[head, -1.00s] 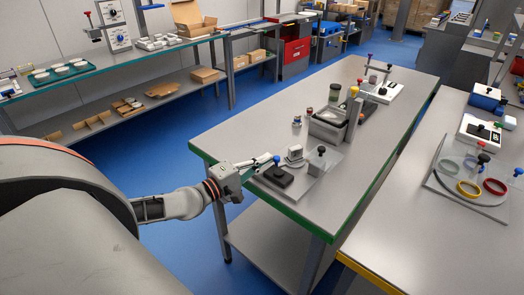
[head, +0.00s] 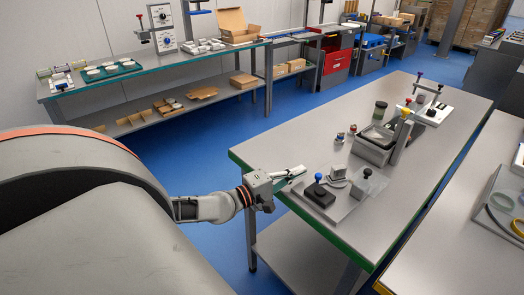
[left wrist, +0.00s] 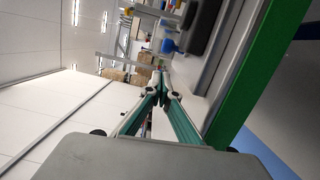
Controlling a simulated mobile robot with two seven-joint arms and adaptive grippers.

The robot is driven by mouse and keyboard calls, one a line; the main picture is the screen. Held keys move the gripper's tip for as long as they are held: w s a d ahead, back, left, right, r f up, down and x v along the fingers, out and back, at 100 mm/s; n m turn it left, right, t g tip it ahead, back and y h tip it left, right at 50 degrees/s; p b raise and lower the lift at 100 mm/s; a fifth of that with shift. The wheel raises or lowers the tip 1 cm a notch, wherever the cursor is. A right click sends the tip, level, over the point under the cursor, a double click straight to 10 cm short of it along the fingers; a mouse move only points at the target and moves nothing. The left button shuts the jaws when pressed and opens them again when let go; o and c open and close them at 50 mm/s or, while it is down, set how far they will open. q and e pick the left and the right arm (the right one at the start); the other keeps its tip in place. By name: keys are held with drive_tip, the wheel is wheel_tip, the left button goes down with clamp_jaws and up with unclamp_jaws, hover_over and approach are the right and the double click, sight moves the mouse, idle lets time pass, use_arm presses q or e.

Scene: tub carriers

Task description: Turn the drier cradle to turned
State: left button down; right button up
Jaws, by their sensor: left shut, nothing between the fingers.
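A station on a flat grey plate (head: 345,210) sits at the near end of the grey table. It bears a black block with a blue knob (head: 318,177), a small grey piece (head: 338,171) behind it, and a dark-knobbed part on the right. The small grey piece may be the drier cradle; I cannot tell for sure, nor its turn angle. My left gripper (head: 298,171) is shut and empty, over the table's green edge, just left of the blue knob and apart from it. Its closed fingertips (left wrist: 162,88) show in the left wrist view. My right gripper is out of view.
A metal box fixture (head: 373,152) with a post, a dark green-lidded jar (head: 380,110) and small jars stand farther along the table. Another table is at right. A shelf bench (head: 150,82) runs along the back wall.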

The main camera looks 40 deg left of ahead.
use_arm(q)
drive_tip(key=shift+a, duration=0.3)
drive_tip(key=shift+a+v, duration=0.5)
drive_tip(key=shift+v, duration=4.4)
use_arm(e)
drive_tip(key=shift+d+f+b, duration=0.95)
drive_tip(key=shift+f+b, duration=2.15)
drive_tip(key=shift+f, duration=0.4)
use_arm(q)
drive_tip(key=w+p, duration=0.1)
drive_tip(key=w, duration=0.2)
drive_tip(key=w+d+m+h+p, duration=0.1)
drive_tip(key=w, duration=0.3)
drive_tip(key=w+d+h+p, duration=0.1)
drive_tip(key=w, duration=0.2)
drive_tip(key=shift+w+d+r+m+g, duration=0.2)
drive_tip(key=shift+w+r+m+g, duration=0.1)
drive_tip(key=shift+w, duration=0.1)
drive_tip(key=d, duration=0.1)
drive_tip(key=d+p, duration=0.1)
drive_tip(key=shift+s+d, duration=0.3)
drive_tip(key=shift+s, duration=0.05)
drive_tip(key=shift+s+d+p, duration=0.1)
drive_tip(key=shift+d+p, duration=0.25)
drive_tip(key=shift+p, duration=0.05)
drive_tip(key=shift+d+f, duration=0.15)
drive_tip(key=shift+d, duration=0.15)
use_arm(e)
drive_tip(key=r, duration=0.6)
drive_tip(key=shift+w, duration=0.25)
